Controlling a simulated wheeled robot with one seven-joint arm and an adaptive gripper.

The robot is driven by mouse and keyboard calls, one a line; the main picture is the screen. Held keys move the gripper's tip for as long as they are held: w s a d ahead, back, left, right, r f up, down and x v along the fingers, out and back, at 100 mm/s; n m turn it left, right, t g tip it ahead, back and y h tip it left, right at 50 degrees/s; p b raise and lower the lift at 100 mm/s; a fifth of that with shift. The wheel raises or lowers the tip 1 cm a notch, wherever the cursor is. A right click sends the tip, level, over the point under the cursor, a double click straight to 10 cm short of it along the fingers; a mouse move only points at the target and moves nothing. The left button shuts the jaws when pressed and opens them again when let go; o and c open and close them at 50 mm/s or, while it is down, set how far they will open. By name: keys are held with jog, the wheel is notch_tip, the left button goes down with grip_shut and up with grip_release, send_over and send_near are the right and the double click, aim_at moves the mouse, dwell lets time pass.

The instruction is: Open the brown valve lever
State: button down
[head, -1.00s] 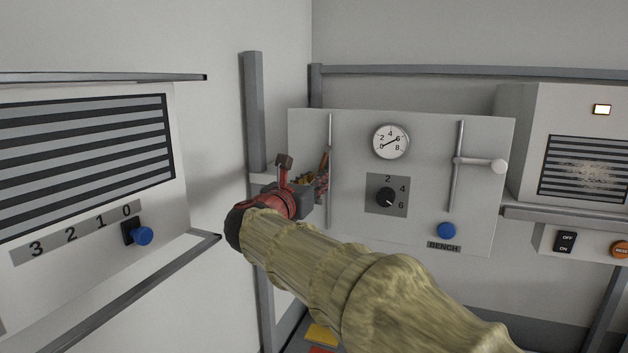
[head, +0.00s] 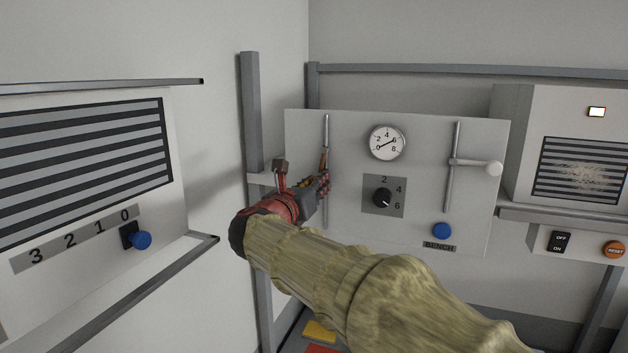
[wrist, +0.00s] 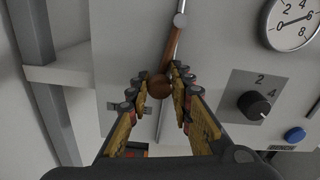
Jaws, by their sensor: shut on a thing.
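The brown valve lever (wrist: 172,50) runs down from a pivot on a thin grey vertical pipe (wrist: 185,8) at the left of the panel. It ends in a round brown knob (wrist: 159,87). In the wrist view the lever lies nearly in line with the pipe. My gripper (wrist: 159,80) is shut on the knob end, with a finger on either side. In the head view my gripper (head: 323,182) is at the pipe, and a bit of the brown lever (head: 324,158) shows just above it. My fingers hide the rest of it there.
The light panel (head: 420,145) also carries a gauge (head: 387,143), a black dial (head: 382,198), a blue button (head: 442,231) and a second, white-knobbed lever (head: 478,166). A grey post (head: 251,115) stands left of my gripper. A striped unit (head: 90,160) is at far left.

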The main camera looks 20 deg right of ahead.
jog(key=shift+r, duration=0.15)
jog(key=c, duration=1.6)
grip_release()
jog(key=shift+c, duration=0.2)
jog(key=v, duration=1.2)
